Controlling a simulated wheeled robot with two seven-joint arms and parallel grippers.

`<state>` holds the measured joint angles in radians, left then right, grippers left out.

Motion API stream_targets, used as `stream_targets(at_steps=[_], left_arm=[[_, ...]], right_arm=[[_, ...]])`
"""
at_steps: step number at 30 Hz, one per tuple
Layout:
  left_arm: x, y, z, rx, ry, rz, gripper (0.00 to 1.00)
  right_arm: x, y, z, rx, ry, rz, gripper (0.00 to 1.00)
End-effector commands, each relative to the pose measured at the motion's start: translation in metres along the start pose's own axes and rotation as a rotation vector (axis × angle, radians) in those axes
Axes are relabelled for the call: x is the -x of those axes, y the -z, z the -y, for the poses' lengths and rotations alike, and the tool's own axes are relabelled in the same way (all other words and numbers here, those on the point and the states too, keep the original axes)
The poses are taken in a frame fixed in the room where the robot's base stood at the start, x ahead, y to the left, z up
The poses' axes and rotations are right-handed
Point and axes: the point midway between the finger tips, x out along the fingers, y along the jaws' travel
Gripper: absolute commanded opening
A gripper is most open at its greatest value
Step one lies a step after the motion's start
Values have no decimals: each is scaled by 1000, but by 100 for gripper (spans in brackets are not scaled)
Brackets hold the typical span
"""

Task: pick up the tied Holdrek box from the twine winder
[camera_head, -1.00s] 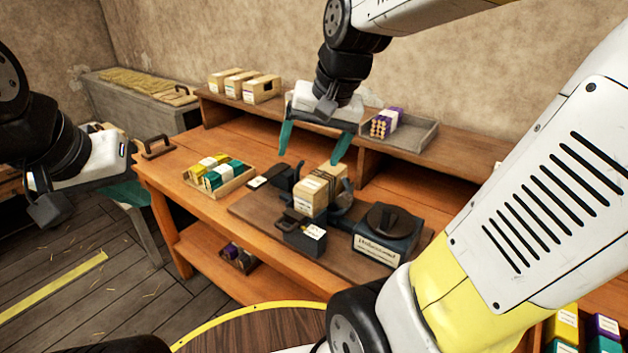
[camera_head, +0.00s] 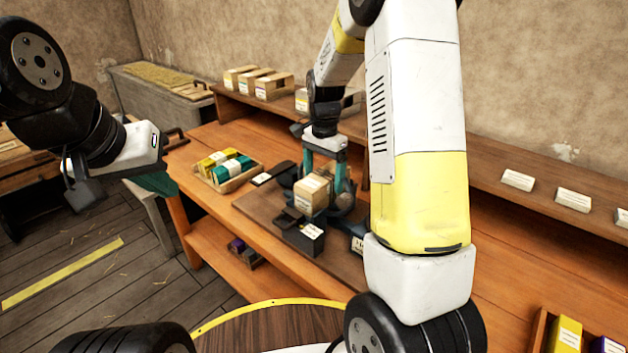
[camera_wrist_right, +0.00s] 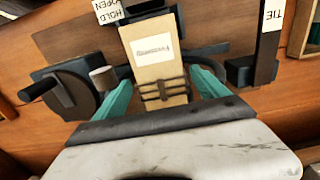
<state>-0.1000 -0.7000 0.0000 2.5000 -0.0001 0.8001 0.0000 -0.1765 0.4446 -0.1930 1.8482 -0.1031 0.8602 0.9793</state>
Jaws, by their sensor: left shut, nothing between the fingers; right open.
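The tied Holdrek box (camera_head: 311,193) is a tan carton with a white label, sitting upright in the twine winder (camera_head: 300,238) on the bench. In the right wrist view the box (camera_wrist_right: 150,60) shows dark twine bands across its near end. My right gripper (camera_head: 328,172) is open at the box, its teal fingers (camera_wrist_right: 164,97) standing on either side of the box's tied end. Whether the fingers touch the box cannot be told. My left gripper (camera_head: 152,184) is shut and empty, off to the left, away from the bench top.
A tray of yellow and teal rolls (camera_head: 228,172) stands left of the winder. Several tan boxes (camera_head: 258,84) sit on the back shelf. In the right wrist view, "HOLD OPEN" (camera_wrist_right: 109,12) and "TIE" (camera_wrist_right: 274,14) labels flank the box. My right arm hides part of the bench.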

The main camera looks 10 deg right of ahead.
Motion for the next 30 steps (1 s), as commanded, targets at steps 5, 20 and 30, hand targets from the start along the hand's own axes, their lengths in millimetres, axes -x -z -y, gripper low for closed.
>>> stream_targets(at_steps=[5, 20, 30], left_arm=[[0, 0, 0, 0, 0, 0, 0], [0, 0, 0, 0, 0, 0, 0], [0, 0, 0, 0, 0, 0, 0]], right_arm=[[-27, 4, 2, 0, -2, 1, 84], [-48, 4, 2, 1, 2, 0, 72], [-47, 4, 3, 2, 3, -1, 15]])
